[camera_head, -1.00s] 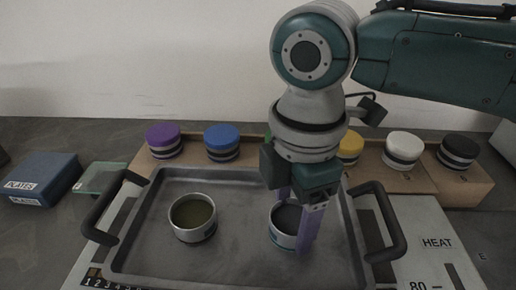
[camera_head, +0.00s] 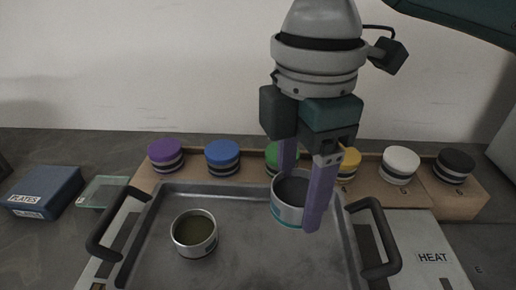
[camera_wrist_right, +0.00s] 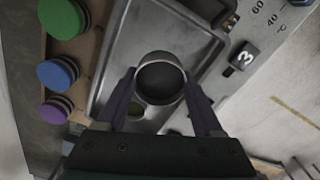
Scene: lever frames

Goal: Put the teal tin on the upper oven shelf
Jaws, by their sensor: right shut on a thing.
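A grey tin with a teal band low on its side (camera_head: 287,213) is between the two purple fingers of my right gripper (camera_head: 299,200). The gripper is shut on its wall and holds it upright above the grey metal tray (camera_head: 250,270). In the right wrist view the tin's round open top (camera_wrist_right: 161,77) shows dark inside, with the fingers of my right gripper (camera_wrist_right: 160,90) on both sides. A second tin with olive-green contents (camera_head: 193,246) stands in the tray to the left. No oven shelf shows clearly. My left gripper is not in view.
The tray has raised black handles (camera_head: 375,240) at both sides. Behind it a wooden rack (camera_head: 380,188) holds several jars with coloured lids. A blue PLATES box (camera_head: 45,192) and a glass plate (camera_head: 101,191) lie at the left.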

